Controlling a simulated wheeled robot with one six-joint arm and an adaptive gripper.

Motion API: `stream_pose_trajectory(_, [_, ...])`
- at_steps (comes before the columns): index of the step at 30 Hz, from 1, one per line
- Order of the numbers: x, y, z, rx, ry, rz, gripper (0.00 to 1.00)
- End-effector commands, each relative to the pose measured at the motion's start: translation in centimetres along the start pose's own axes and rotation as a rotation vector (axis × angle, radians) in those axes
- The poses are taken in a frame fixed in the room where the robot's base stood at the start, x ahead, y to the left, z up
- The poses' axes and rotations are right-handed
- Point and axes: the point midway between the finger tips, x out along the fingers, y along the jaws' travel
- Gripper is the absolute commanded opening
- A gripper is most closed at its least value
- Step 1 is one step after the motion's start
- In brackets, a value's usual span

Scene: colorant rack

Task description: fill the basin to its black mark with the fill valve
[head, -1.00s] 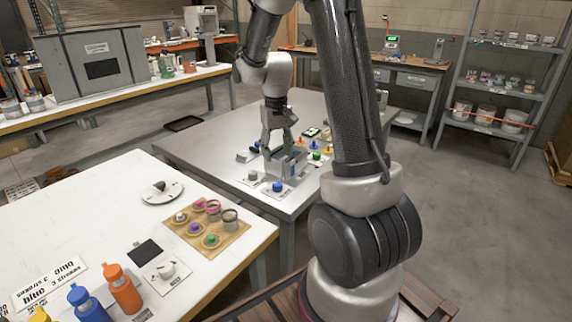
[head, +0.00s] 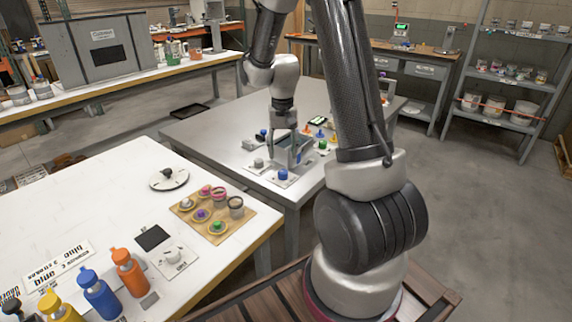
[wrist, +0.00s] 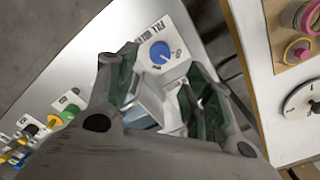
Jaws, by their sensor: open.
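The blue fill valve knob (head: 283,175) stands on a white plate at the near edge of the grey metal table. In the wrist view the blue knob (wrist: 160,52) shows a pale pointer line and lettering beside it, partly cut off. The grey basin (head: 301,157) is just behind the knob, partly hidden by my fingers. My gripper (head: 284,150) points down over the basin and is open and empty. In the wrist view the knob lies just beyond the gap between my fingertips (wrist: 163,78), apart from them. I cannot make out the black mark or water level.
A grey knob (head: 258,163) sits left of the blue one. A green knob (head: 323,144) and several coloured pieces stand right of and behind the basin. A white table (head: 100,205) with bottles, a dial (head: 168,180) and a cup board is at the near left.

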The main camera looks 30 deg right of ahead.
Motion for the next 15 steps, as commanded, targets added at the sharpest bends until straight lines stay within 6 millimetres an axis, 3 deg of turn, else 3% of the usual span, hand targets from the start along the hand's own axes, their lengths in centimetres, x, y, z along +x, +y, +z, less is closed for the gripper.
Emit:
stream_pose_trajectory(3, [1.4, 0.0, 0.0, 0.068, -0.001, 0.0, 0.51])
stream_pose_trajectory(15, [7.5, 0.0, 0.0, 0.066, -0.001, 0.001, 0.51])
